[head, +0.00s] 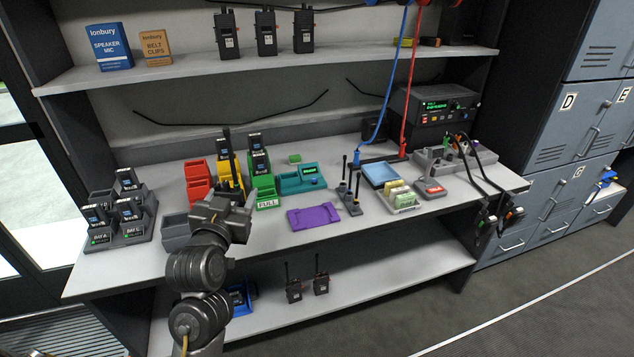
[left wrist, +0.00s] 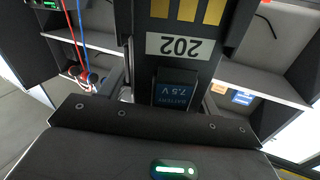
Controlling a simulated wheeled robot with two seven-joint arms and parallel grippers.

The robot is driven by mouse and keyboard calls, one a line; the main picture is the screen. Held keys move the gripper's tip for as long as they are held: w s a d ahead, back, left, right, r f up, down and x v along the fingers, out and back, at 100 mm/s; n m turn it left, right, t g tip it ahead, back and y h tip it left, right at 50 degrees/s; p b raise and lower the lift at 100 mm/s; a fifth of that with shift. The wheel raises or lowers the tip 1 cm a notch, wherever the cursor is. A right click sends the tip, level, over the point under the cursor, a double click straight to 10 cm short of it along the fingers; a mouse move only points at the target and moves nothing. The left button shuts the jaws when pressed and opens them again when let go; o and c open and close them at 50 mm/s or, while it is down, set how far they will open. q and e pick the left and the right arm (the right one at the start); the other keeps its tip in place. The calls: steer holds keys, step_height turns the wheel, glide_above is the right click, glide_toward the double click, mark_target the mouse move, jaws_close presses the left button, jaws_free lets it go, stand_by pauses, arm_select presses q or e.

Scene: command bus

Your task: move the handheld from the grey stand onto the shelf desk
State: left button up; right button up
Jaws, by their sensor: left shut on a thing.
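My left gripper (head: 232,208) is shut on a dark handheld and holds it over the front left of the desk. In the left wrist view the handheld (left wrist: 180,45) shows a white label reading 202, upside down, gold contacts and a blue battery label. In the head view a thin dark antenna shape rises just behind the gripper, and the gripper hides most of that spot. A low grey holder (head: 175,232) stands left of the gripper; I cannot tell if it is the grey stand. The shelf desk (head: 270,240) is light grey. My right gripper is not in view.
A charger with several batteries (head: 120,222) stands at the left. Red, yellow and green holders (head: 262,188) are behind the gripper. The desk's front strip is mostly clear. Cables (head: 470,160) hang at the right end.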

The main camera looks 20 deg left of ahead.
arm_select(q)
steer(key=shift+a, duration=0.15)
steer(key=w+a+f, duration=0.9)
steer(key=w+f, duration=0.1)
steer(key=f, duration=0.2)
steer(key=shift+a+f+p, duration=0.25)
steer(key=shift+f+p, duration=0.15)
steer(key=shift+f, duration=0.2)
steer(key=o, duration=1.6)
